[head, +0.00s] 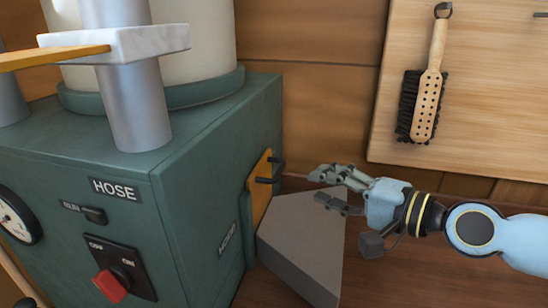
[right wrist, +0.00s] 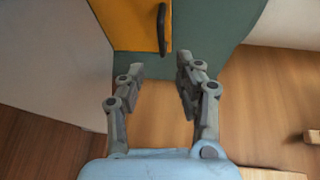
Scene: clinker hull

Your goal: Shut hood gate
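An orange plate (head: 260,185) with a black handle (head: 265,180) is on the right side of the green machine (head: 205,205), by a small label too slanted to read surely. I take it as the hood gate; how far it is shut cannot be told. The plate (right wrist: 135,22) and its handle (right wrist: 162,28) also show at the top of the right wrist view. My right gripper (head: 323,186) is open and empty, to the right of the handle and apart from it. In the right wrist view its fingertips (right wrist: 160,66) lie below the handle. My left gripper is out of view.
A grey wedge-shaped block (head: 305,240) stands beside the machine, below my right gripper. Another orange plate (head: 50,57) sticks out left from a white block (head: 120,45) on a pipe. A brush (head: 425,95) hangs on the board at right. A red knob (head: 110,285) is on the machine's front.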

